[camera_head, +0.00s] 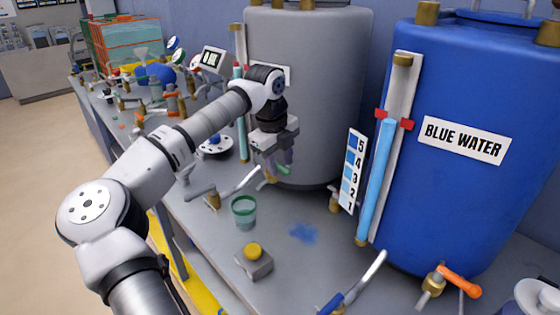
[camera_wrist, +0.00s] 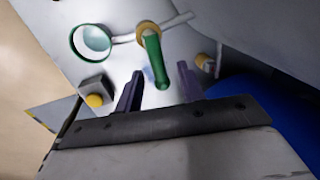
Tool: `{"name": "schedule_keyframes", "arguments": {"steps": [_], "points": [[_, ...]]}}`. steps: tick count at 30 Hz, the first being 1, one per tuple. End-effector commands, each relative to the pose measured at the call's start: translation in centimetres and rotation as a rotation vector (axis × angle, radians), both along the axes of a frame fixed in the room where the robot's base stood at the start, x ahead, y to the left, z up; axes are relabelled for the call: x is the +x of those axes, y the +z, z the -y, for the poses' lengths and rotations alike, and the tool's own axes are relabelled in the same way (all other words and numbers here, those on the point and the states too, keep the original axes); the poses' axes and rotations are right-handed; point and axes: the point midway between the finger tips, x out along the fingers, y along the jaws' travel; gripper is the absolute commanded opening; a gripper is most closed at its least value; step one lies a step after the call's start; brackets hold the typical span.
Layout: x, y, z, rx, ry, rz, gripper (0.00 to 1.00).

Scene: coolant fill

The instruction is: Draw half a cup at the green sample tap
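The green sample tap shows in the wrist view as a brass body (camera_wrist: 148,31) with a green handle (camera_wrist: 155,62). In the head view my gripper mostly hides the tap; its pale spout (camera_head: 243,184) reaches left toward the cup. The clear cup with a green rim (camera_head: 244,213) stands upright on the bench near the spout end; it also shows in the wrist view (camera_wrist: 92,41). I cannot tell whether it holds liquid. My gripper (camera_head: 275,168) is over the tap; in the wrist view its fingers (camera_wrist: 160,88) are apart, with the green handle lying just beyond the gap.
A grey block with a yellow button (camera_head: 254,258) sits in front of the cup. The grey tank (camera_head: 315,90) stands behind the tap. The blue tank (camera_head: 460,190), level gauge (camera_head: 380,175) and number scale (camera_head: 352,172) are to the right. Another tap (camera_head: 213,200) is left of the cup.

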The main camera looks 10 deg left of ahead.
Motion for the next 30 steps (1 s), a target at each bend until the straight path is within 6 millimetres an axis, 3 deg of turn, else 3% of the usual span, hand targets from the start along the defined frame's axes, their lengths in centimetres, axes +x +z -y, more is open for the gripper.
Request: {"name": "schedule_keyframes", "arguments": {"steps": [5, 18, 24, 30], "points": [[-0.3, 2.2, -0.3, 0.002, 0.003, 0.003, 0.39], [-1.9, 11.5, -1.2, 0.001, 0.003, 0.003, 0.39], [-2.2, 13.2, -1.4, 0.001, 0.001, 0.002, 0.39], [-2.2, 13.4, -1.4, 0.000, 0.000, 0.001, 0.39]]}}
